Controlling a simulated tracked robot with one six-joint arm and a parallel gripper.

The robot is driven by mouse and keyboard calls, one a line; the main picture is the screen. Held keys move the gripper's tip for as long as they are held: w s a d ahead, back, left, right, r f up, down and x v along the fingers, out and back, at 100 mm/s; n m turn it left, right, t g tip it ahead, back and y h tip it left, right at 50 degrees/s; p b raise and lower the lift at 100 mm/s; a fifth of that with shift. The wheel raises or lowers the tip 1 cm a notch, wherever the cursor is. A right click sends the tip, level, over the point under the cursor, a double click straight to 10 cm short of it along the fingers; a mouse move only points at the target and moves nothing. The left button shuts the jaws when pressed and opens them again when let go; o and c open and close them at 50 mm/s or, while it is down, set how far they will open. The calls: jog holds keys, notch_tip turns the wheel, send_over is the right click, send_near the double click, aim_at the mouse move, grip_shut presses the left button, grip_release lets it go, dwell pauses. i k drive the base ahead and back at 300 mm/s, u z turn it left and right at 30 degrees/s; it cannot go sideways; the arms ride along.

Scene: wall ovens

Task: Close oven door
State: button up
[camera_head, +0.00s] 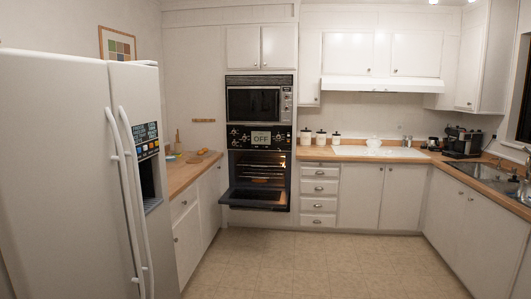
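The wall oven (260,171) is built into a white cabinet column at the middle back. Its door (254,199) is hinged down at the bottom and stands open, sticking out toward me over the floor. The cavity is lit and a rack shows inside. A panel above the cavity has knobs and a display reading "OFF". A second black unit with a closed front (256,103) sits above it. My gripper does not show in this view.
A white fridge (70,170) stands close on the left. A wooden counter (188,170) runs between it and the oven. White drawers (319,188) stand right of the oven. A sink counter (490,180) lines the right side. The tiled floor (300,265) ahead is clear.

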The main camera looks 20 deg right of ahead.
aim_at(247, 196)
jog(key=z, duration=0.55)
jog(key=k, duration=1.35)
jog(key=z, duration=0.55)
jog(key=i, duration=3.4)
jog(key=u, duration=0.05)
